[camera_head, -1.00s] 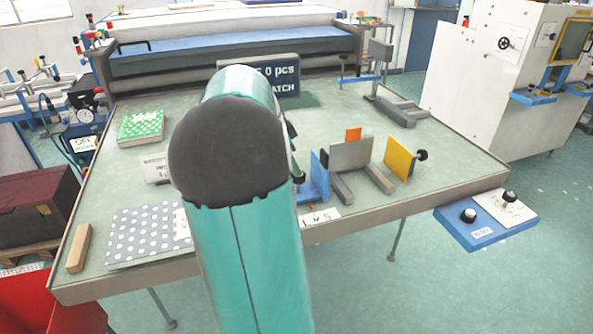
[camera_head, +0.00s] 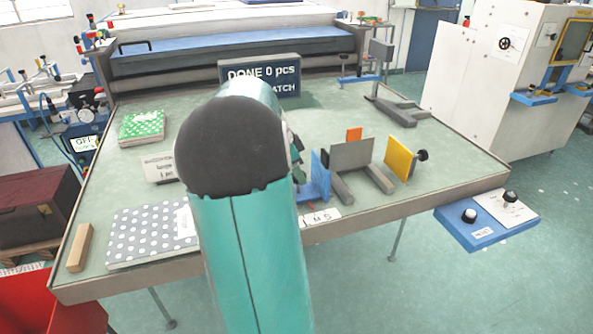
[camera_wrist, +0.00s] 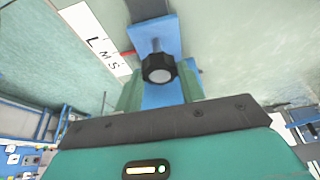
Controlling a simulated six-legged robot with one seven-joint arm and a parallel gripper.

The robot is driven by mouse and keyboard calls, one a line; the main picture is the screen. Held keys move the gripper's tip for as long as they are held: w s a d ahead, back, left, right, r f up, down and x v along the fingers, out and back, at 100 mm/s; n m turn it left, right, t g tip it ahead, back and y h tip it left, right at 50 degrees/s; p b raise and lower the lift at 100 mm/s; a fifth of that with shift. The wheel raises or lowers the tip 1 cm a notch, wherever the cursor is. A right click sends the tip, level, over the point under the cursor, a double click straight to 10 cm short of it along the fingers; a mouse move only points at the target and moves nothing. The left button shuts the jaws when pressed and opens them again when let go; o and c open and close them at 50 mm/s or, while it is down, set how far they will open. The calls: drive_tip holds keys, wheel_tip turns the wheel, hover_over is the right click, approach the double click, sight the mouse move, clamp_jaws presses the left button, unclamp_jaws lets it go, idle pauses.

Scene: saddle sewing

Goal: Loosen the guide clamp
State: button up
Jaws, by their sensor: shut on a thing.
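In the wrist view a black knob (camera_wrist: 159,68) on a stem stands in front of the blue guide (camera_wrist: 155,36). My gripper (camera_wrist: 160,82) has its green fingers on either side of the knob and is shut on it. In the head view the blue guide (camera_head: 319,178) stands upright near the table's front edge. My own arm hides most of my gripper and the blue guide's knob there.
A grey plate (camera_head: 351,154) and a yellow plate (camera_head: 399,159) with a black knob (camera_head: 422,155) stand right of the blue guide. An L M S scale (camera_wrist: 93,40) lies beside it. Dotted cloth (camera_head: 140,237) and a wooden block (camera_head: 79,248) lie at left.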

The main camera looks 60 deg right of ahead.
drive_tip(key=shift+n, duration=0.3)
drive_tip(key=n+t, duration=0.1)
drive_tip(key=n, duration=0.1)
drive_tip(key=n+t+h, duration=0.1)
drive_tip(key=n, duration=0.2)
drive_tip(key=shift+s, duration=0.15)
drive_tip(key=n+t, duration=0.2)
drive_tip(key=n, duration=0.4)
drive_tip(key=shift+s, duration=0.15)
idle(0.4)
drive_tip(key=o, duration=1)
drive_tip(key=shift+a+r, duration=0.1)
drive_tip(key=shift+r, duration=0.05)
drive_tip(key=v, duration=1.3)
drive_tip(key=shift+s+a+r, duration=0.15)
drive_tip(key=shift+s+r, duration=0.05)
drive_tip(key=shift+s, duration=0.05)
